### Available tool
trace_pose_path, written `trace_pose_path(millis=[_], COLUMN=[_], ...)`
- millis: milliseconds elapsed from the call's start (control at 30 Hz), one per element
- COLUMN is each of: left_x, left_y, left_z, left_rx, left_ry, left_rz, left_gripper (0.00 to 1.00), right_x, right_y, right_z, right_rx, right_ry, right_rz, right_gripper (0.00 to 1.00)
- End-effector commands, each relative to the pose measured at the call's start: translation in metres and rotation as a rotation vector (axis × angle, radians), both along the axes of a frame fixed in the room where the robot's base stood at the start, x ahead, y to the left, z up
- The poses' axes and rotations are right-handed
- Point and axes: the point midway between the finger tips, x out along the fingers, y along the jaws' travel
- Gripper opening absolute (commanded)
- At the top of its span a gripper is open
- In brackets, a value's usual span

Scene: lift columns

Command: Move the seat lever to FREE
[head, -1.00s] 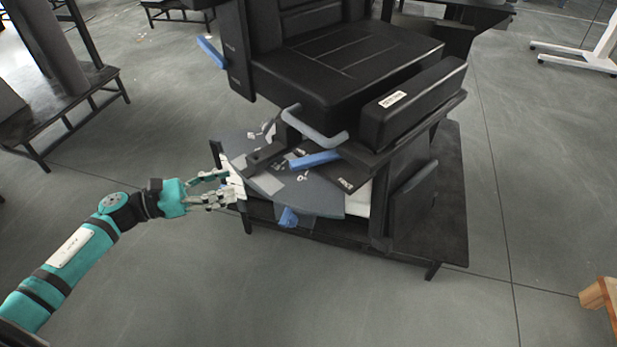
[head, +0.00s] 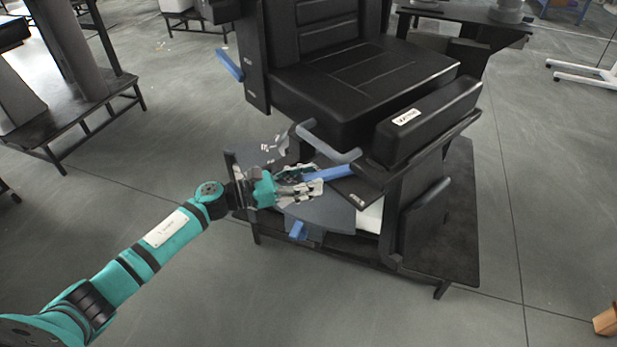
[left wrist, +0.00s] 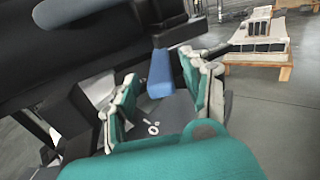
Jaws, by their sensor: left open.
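The lever with a blue grip (head: 328,174) sticks out under the front of the black seat (head: 368,85). My left gripper (head: 316,180) is open at the lever, with its fingers near the blue grip. In the left wrist view the blue grip (left wrist: 160,74) shows beyond and between the spread fingers (left wrist: 163,92); contact cannot be told. A black plate with a small white label (head: 357,200) lies just below the lever; its word is too small to read. Part of the lever is hidden behind my fingers. My right gripper is not in view.
A bent grey-blue bar (head: 328,146) sits just above the lever. Other blue handles are at the seat's left side (head: 229,65) and below the curved grey plate (head: 298,231). A black padded block (head: 428,120) stands right. The floor in front is clear.

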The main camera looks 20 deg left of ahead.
Motion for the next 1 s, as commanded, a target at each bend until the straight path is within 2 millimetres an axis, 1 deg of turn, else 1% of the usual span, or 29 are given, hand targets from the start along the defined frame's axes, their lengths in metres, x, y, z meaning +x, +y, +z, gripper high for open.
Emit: trace_pose_path(millis=[100, 300, 333, 600, 700, 1000], left_x=[0.002, 0.0021, 0.0021, 0.0019, 0.0018, 0.0017], left_y=[-0.0034, -0.0033, -0.0033, -0.0031, -0.003, -0.003], left_z=[-0.0006, -0.0006, -0.0006, -0.0005, -0.0005, -0.0004], left_rx=[0.0, 0.0, 0.0, 0.0, 0.0, 0.0], left_ry=[0.001, 0.001, 0.001, 0.001, 0.001, 0.001], left_rz=[0.0, 0.0, 0.0, 0.0, 0.0, 0.0], left_gripper=[0.48, 0.48, 0.47, 0.11, 0.0, 0.0], right_x=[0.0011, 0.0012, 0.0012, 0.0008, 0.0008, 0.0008], right_y=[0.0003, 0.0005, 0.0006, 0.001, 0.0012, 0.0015], right_z=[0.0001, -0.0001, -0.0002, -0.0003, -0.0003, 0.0], right_rx=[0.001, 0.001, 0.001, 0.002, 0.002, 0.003], right_ry=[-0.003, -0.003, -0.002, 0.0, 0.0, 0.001], right_rz=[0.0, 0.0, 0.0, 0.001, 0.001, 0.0], right_gripper=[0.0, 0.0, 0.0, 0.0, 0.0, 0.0])
